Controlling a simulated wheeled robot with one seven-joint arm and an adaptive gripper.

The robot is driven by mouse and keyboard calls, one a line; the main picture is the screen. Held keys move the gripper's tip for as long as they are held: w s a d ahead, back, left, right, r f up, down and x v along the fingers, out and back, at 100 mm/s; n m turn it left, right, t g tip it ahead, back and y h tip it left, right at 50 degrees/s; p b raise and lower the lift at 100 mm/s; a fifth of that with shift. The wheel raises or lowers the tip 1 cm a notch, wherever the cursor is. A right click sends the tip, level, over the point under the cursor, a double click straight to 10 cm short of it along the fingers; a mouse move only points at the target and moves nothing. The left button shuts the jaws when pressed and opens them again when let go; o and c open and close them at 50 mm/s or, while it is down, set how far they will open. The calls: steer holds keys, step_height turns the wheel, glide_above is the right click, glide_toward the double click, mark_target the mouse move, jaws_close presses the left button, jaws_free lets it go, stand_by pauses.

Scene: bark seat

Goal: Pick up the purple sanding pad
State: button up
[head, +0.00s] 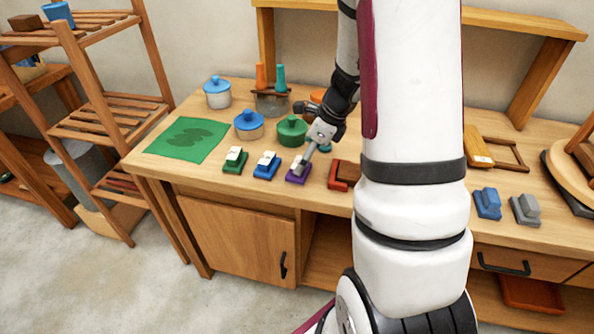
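The purple sanding pad (291,178) lies near the front edge of the wooden bench, just right of the blue pad. Its base shows, while its top is partly covered by my gripper. My gripper (303,165) points down at the pad, with its fingertips at the top of it. The fingers are small here and overlap the pad, so I cannot tell whether they are open, or shut on it. The pad appears to rest on the bench.
A green pad (233,167) and a blue pad (264,172) with pale tops stand in the row to the left. A reddish-brown block (339,181) is close on the right. Lidded pots, including a green one (292,131), stand behind. My arm hides the bench's middle.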

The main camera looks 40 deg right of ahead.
steer(key=shift+w+d+x, duration=0.1)
steer(key=shift+w+x, duration=0.05)
steer(key=shift+x, duration=1.2)
steer(key=shift+w+d+x, duration=0.15)
steer(key=shift+w+x, duration=0.05)
steer(key=shift+x, duration=1.1)
steer(key=shift+c, duration=0.3)
steer(key=c, duration=1.2)
